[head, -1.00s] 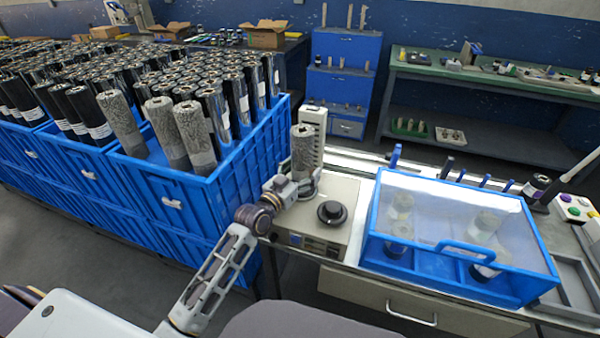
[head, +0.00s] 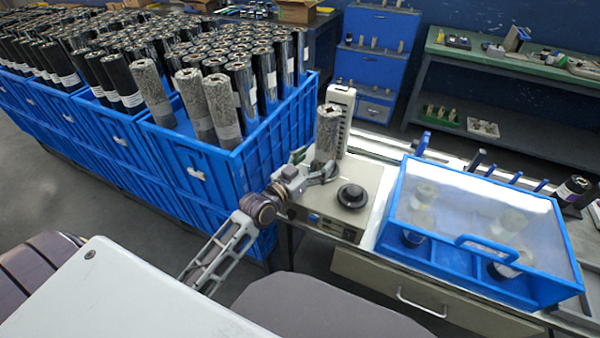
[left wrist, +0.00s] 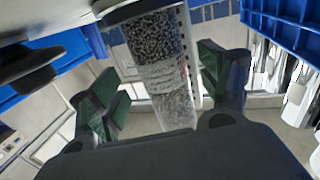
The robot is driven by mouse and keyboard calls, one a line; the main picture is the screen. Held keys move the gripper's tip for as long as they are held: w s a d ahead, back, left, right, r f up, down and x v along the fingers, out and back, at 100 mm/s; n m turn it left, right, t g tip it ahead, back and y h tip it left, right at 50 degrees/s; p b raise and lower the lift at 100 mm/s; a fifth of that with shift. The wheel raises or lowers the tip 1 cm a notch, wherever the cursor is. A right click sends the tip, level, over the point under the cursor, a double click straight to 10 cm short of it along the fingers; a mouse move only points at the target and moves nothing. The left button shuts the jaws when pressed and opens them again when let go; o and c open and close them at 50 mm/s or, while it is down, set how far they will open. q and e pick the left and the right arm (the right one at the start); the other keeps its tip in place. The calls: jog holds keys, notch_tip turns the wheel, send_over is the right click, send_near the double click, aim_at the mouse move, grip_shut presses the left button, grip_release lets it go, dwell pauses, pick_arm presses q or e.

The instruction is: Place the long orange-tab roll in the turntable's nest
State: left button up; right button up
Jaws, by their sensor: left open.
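A grey speckled roll (head: 328,135) with a pale band stands upright at the rear of a beige bench unit (head: 318,222), in front of a white slotted column (head: 342,105). No orange tab can be made out on it. A black round disc with a raised hub (head: 352,196) sits on the unit's top; I cannot tell if this is the turntable's nest. My left gripper (head: 318,174) is low beside the roll. In the left wrist view the roll (left wrist: 158,65) stands between the spread green-padded fingers (left wrist: 160,92), with gaps on both sides. Its foot is hidden.
Blue crates (head: 215,165) full of black and grey rolls stand close on the left. A blue case with a clear lid (head: 480,215) and rolls inside stands right of the unit. Blue pegs (head: 422,143) line the bench behind it.

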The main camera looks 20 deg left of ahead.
pick_arm(q)
jog(key=shift+v, duration=3.15)
jog(key=shift+r, duration=0.2)
